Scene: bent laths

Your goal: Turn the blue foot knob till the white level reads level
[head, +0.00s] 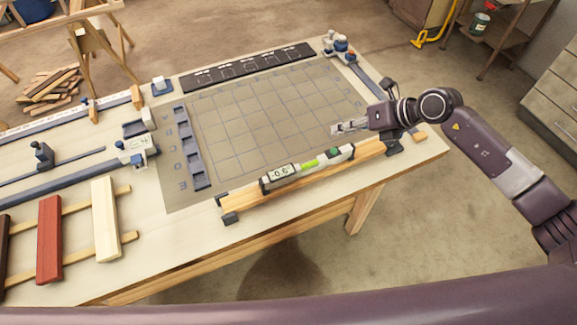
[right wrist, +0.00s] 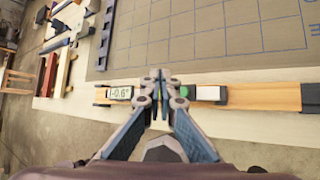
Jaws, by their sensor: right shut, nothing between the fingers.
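The white level (head: 340,155) lies along a wooden beam (head: 244,196) at the table's front edge; its display reads -0.6°. In the right wrist view, the level (right wrist: 207,93) passes behind my fingers, and its display and green part show on either side. The beam has a dark foot (head: 230,218) at its left end and a dark block (head: 393,146) at its right end. I cannot make out a blue foot knob on either. My right gripper (head: 338,128) is shut and empty, just beyond the level's right half in the head view. My left gripper is not in view.
A grey gridded mat (head: 250,125) covers the table middle and is mostly clear. A dark board (head: 247,65) lies along its back. A blue-knobbed fixture (head: 340,46) stands at the far corner. Red (head: 49,240) and cream (head: 105,218) blocks lie on laths at left.

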